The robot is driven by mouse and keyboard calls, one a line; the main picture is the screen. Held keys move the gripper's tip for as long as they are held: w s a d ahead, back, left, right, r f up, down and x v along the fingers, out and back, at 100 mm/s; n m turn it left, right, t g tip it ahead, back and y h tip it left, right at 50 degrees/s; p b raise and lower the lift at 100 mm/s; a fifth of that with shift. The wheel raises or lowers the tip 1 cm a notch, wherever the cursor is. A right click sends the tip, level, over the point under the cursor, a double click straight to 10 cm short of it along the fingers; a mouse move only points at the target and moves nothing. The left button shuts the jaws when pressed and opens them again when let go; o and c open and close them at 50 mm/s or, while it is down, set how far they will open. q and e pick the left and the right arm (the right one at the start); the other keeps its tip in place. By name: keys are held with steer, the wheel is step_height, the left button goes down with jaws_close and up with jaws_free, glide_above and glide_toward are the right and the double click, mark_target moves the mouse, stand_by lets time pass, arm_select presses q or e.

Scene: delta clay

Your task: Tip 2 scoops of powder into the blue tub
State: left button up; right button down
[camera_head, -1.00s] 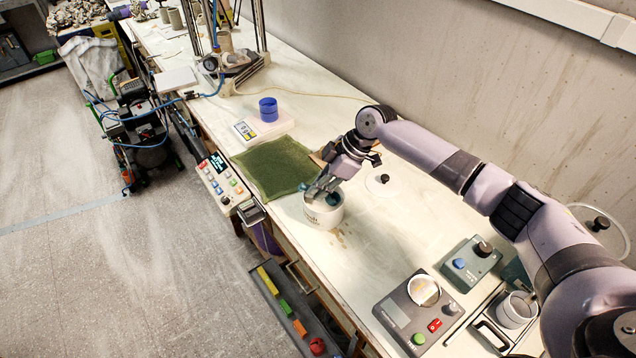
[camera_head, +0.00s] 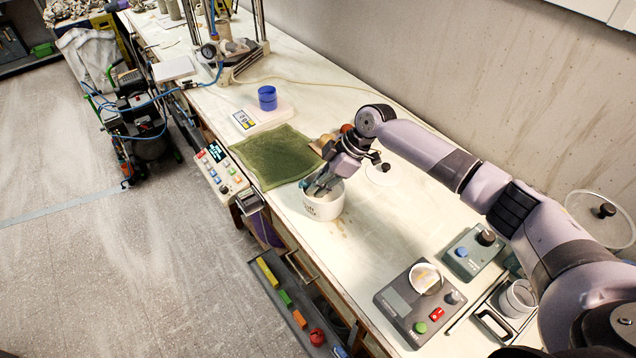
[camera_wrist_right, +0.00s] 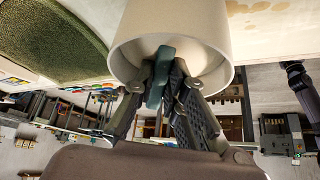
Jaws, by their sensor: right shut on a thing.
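The blue tub (camera_head: 267,98) stands on a pale scale (camera_head: 270,116) with a yellow-framed display, behind the green mat. A white tub (camera_head: 325,208) stands on the bench near its front edge; it also shows in the wrist view (camera_wrist_right: 222,48). My right gripper (camera_head: 318,185) is at the mouth of the white tub, fingers pointing down into it. In the wrist view its fingers (camera_wrist_right: 172,82) are shut on a teal handle (camera_wrist_right: 160,75), seemingly the scoop's. The scoop's bowl and any powder are hidden inside the white tub. My left gripper is out of view.
A green mat (camera_head: 275,157) lies between the white tub and the scale. A round lid (camera_head: 382,174) with a dark knob lies right of the tub. Control boxes (camera_head: 418,305) stand nearer. A metal stand (camera_head: 235,60) is beyond the scale.

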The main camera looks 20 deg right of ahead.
steer(key=shift+w, duration=0.1)
steer(key=shift+r+p, duration=0.4)
steer(key=shift+r, duration=0.1)
step_height(320, 180, up, 8)
steer(key=p, duration=0.6)
steer(key=shift+a+f, duration=0.1)
